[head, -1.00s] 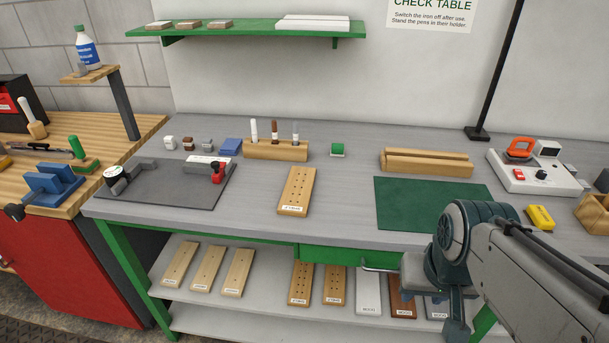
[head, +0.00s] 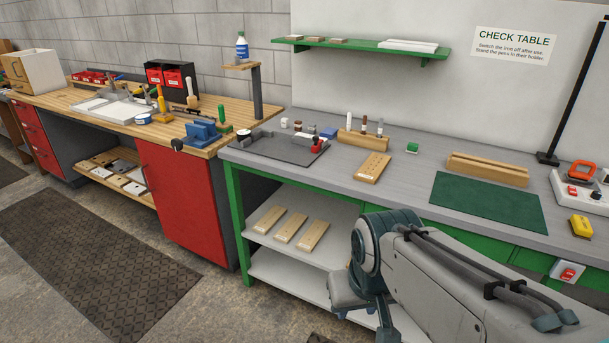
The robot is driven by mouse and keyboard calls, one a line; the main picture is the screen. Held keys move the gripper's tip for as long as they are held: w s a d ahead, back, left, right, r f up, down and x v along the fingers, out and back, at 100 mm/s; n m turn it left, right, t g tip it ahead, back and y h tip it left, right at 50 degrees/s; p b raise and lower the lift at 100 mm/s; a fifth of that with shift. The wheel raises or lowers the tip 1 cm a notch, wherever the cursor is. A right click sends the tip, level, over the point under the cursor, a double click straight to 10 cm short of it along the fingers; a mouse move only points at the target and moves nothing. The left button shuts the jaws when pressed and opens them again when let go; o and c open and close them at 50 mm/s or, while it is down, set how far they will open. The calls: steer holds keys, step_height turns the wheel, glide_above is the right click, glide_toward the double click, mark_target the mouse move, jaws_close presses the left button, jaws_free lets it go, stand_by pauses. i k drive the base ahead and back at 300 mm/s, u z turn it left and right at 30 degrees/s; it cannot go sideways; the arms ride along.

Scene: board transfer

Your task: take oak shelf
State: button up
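No board in view has a label I can read, so I cannot tell which one is the oak shelf. A light wooden board with holes (head: 373,167) lies flat on the grey bench top. Three pale wooden boards lie side by side on the shelf under the bench: the left one (head: 269,219), the middle one (head: 290,227) and the right one (head: 313,236). My arm crosses the lower right and hides the rest of that under-shelf.
The grey bench holds a dark mat with tools (head: 276,147), a pen holder (head: 362,142), a slotted wooden block (head: 487,169) and a green mat (head: 488,203). A wooden workbench with a red cabinet (head: 183,208) stands left. Open floor with a black mat (head: 90,255) lies in front.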

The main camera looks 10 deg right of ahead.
mark_target(370, 170)
steer(key=u, duration=0.25)
steer(key=k, duration=0.4)
steer(key=u, duration=0.3)
steer(key=i, duration=1.5)
steer(key=z, duration=1.25)
steer(key=i, duration=0.8)
steer(key=z, duration=0.55)
